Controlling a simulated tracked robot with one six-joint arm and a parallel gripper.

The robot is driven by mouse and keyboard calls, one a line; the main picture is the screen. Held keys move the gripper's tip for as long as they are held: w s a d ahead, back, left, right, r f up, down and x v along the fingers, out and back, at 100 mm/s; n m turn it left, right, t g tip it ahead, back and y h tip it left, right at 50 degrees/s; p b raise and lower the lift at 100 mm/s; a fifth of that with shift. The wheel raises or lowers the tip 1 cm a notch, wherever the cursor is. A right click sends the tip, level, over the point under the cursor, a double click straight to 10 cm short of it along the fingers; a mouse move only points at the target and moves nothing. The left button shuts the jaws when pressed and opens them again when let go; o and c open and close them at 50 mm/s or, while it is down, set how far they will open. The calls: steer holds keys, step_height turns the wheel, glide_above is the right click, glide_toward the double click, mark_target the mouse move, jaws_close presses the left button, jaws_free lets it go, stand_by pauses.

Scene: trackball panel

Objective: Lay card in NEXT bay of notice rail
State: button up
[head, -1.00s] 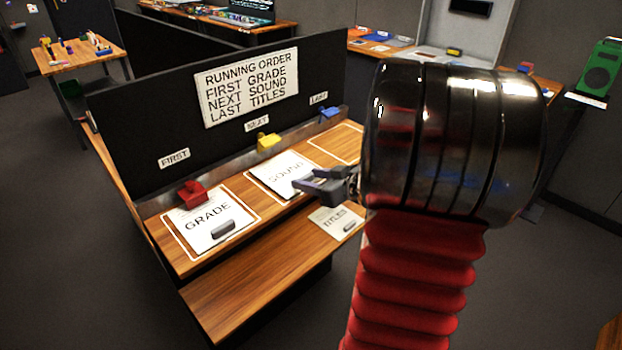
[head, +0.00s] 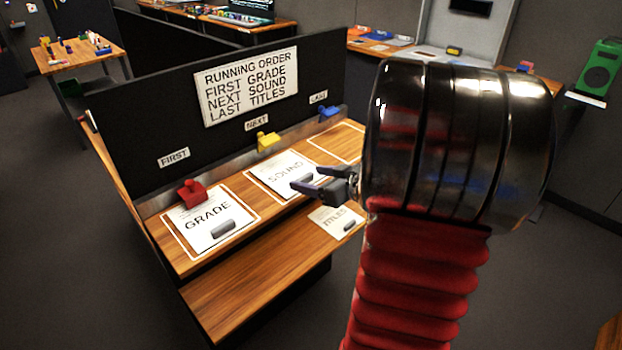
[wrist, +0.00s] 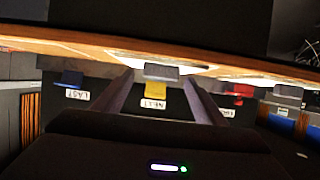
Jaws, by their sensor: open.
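The SOUND card (head: 272,170) lies on the NEXT bay of the notice rail, inside or close to its white outline, below the yellow block (head: 268,142) and the NEXT label (head: 257,123). My gripper (head: 295,182) is open at the card's lower right edge, and its fingers hide part of the card. In the wrist view, which looks upside down, a grey tab (wrist: 160,72) shows between my spread fingers (wrist: 155,85), in front of the yellow block. Whether the fingers touch the tab I cannot tell.
The GRADE card (head: 212,222) lies in the FIRST bay by a red block (head: 192,191). The LAST bay (head: 340,143) is empty, by a blue block (head: 330,112). The TITLES card (head: 335,220) lies on the lower shelf (head: 250,285). A dark panel stands behind the rail.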

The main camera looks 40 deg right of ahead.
steer(key=v, duration=1.1)
steer(key=shift+r, duration=0.1)
stand_by(0.6)
steer(key=w+d+r+m+h, duration=0.1)
steer(key=w+r+m+h, duration=0.2)
steer(key=w+r+h, duration=0.3)
steer(key=w+a+m+g+h, duration=0.1)
steer(key=w+a+m+g, duration=0.15)
steer(key=a, duration=0.25)
steer(key=s+a+f+n+g+y, duration=0.1)
steer(key=s+a, duration=0.3)
steer(key=a, duration=0.5)
steer(key=s+a+f+n+g+y, duration=0.1)
steer(key=s+a+n+g+y, duration=0.1)
steer(key=s+a, duration=0.3)
steer(key=s+a+f+n+g+y, duration=0.2)
steer(key=s+a, duration=0.3)
steer(key=a, duration=0.8)
steer(key=shift+a+y, duration=0.4)
steer(key=shift+y, duration=0.4)
steer(key=shift+f+g, duration=0.1)
steer(key=shift+g, duration=0.15)
